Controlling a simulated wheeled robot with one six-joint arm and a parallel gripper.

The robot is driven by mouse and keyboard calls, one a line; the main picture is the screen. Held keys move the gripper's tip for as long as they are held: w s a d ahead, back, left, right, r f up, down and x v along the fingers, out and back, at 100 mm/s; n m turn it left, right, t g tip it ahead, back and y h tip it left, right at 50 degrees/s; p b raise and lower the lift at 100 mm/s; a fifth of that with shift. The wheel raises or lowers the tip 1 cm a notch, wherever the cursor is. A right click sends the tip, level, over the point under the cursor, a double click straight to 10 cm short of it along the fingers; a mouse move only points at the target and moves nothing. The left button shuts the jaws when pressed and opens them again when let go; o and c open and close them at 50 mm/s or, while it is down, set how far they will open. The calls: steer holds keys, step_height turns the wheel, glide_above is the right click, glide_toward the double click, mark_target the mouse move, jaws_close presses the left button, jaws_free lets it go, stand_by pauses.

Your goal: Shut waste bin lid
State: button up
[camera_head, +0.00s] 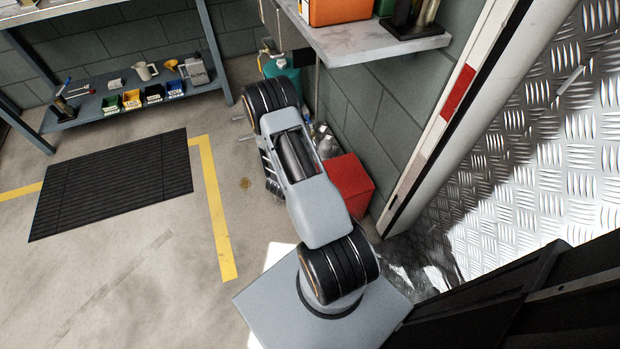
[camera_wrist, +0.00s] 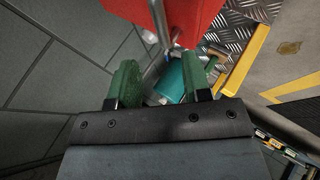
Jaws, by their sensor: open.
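A red box-shaped container (camera_head: 347,187), which looks like the waste bin, stands on the floor against the wall, right of my arm. My arm hides part of it, and I cannot tell how its lid stands. In the wrist view a red body (camera_wrist: 183,18) fills the top middle, probably the same bin. My gripper (camera_wrist: 160,78) has two green fingers, spread apart with a gap between them. The red body lies beyond the fingertips, and I see no contact. A teal tank (camera_wrist: 172,80) shows behind the gap. In the head view my gripper is hidden behind my arm.
The teal tank (camera_head: 282,68) and several bottles (camera_head: 325,142) stand by the wall near the bin. A wall shelf (camera_head: 375,42) overhangs that area. A blue rack (camera_head: 135,108) with small bins stands at the back left. A black mat (camera_head: 115,183) lies on open floor.

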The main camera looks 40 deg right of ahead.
steer(key=p+v, duration=0.1)
steer(key=v, duration=0.5)
steer(key=shift+a+r+p, duration=0.15)
steer(key=shift+r+p, duration=0.1)
steer(key=shift+p, duration=0.1)
steer(key=a+f+m+y, duration=0.2)
steer(key=a+y, duration=0.3)
steer(key=a, duration=0.2)
steer(key=a+r+g+y+p, duration=0.1)
steer(key=a+r+y+p, duration=0.5)
steer(key=r, duration=0.7)
steer(key=s+a+r+n+p, duration=0.1)
steer(key=s+r+p, duration=0.2)
steer(key=r, duration=1.1)
steer(key=s+a+r+n+t+h+p, duration=0.1)
steer(key=r+p, duration=0.6)
steer(key=r, duration=0.8)
steer(key=s+a+r+n+t+h+p, duration=0.1)
steer(key=s+r+p, duration=0.3)
steer(key=r, duration=1.1)
steer(key=shift+s+a+n+p, duration=0.3)
steer(key=shift+n+p, duration=0.25)
steer(key=shift+n, duration=0.25)
